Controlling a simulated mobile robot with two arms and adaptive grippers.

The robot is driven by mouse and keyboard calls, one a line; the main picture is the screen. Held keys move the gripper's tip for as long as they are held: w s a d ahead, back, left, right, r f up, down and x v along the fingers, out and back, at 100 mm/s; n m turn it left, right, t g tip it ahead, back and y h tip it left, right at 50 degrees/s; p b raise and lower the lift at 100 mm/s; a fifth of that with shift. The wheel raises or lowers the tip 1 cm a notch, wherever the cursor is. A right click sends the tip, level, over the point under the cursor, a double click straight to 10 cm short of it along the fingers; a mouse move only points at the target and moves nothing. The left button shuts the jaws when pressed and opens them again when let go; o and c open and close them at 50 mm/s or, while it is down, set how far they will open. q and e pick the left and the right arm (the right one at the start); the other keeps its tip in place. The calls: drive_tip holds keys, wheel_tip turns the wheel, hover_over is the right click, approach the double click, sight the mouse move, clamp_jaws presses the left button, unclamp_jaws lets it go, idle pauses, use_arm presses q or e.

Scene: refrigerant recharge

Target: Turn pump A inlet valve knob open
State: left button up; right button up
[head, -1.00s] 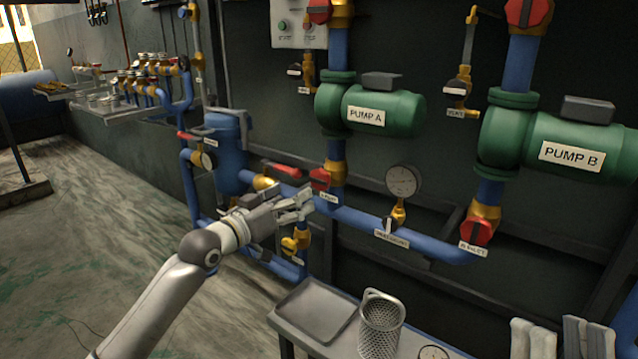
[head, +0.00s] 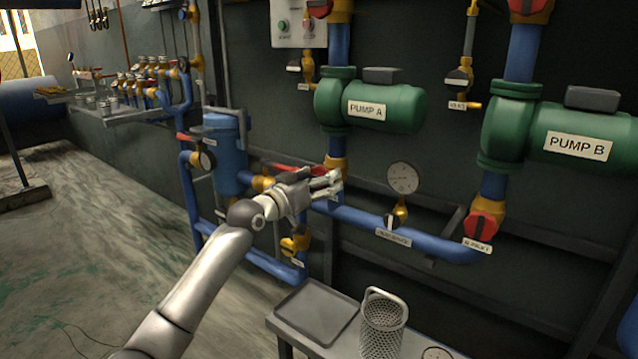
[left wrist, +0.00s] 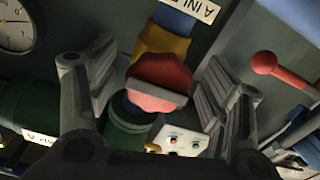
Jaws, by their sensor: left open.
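The pump A inlet valve has a red knob (left wrist: 158,80) on a brass body (left wrist: 163,45), under a partly seen white label (left wrist: 197,10) in the left wrist view. My left gripper (left wrist: 160,88) is open, with one ridged finger on each side of the knob. I cannot tell whether either finger touches it. In the head view my left gripper (head: 328,184) is at the inlet pipe below the green pump A (head: 385,108) and mostly hides the knob. The valve's brass body (head: 337,166) shows just above it. My right gripper is not in view.
A pressure gauge (head: 403,178) is right of my left gripper. A red lever handle (left wrist: 278,66) is near one finger in the left wrist view. Below stand a bench with a grey tray (head: 316,312) and a perforated metal basket (head: 384,325). Pump B (head: 575,143) is further right.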

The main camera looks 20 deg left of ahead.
use_arm(q)
drive_tip(key=c, duration=1)
drive_tip(key=shift+c, duration=0.2)
